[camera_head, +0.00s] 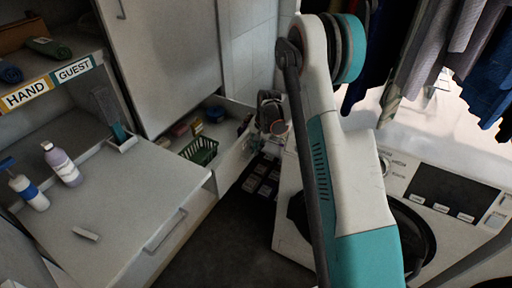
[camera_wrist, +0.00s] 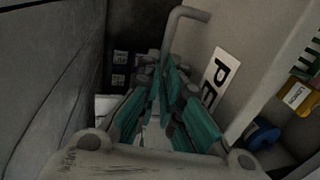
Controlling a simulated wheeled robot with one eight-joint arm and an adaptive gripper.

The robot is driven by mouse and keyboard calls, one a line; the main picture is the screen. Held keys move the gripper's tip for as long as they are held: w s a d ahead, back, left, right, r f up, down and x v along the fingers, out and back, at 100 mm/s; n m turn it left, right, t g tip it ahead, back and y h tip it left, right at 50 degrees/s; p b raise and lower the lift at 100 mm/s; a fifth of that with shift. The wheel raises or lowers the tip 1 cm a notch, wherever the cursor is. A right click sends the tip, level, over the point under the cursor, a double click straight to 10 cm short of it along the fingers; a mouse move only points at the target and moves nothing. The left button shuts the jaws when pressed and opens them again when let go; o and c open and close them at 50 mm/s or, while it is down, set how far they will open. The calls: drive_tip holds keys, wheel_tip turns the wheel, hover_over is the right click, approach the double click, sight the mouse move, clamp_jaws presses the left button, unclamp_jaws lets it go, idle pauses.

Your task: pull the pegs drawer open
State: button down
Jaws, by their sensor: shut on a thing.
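The pegs drawer stands out from the cabinet in the head view, its pale front panel (camera_head: 236,158) facing the washing machine. In the wrist view the front carries a white label (camera_wrist: 217,78) on which "PE" can be read. A grey bar handle (camera_wrist: 187,13) sticks out from this front. My gripper (camera_wrist: 168,72) has its teal fingers closed around the lower part of the handle, which they partly hide. In the head view my gripper (camera_head: 271,116) is small and dark beside the drawer front, and its grip is hard to make out there.
A green basket (camera_head: 199,151) and small items lie inside the drawer. A blue spool (camera_wrist: 262,134) and a yellow tin (camera_wrist: 297,96) show inside it too. The washing machine (camera_head: 440,200) stands close on the right. Dark floor (camera_head: 225,235) lies between it and the cabinet.

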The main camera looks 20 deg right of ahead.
drive_tip(key=c, duration=1.7)
unclamp_jaws()
drive_tip(key=r, duration=0.4)
drive_tip(key=s+d+r, duration=0.1)
drive_tip(key=r, duration=0.6)
drive_tip(key=shift+s+d+r, duration=0.15)
drive_tip(key=shift+s+r, duration=0.2)
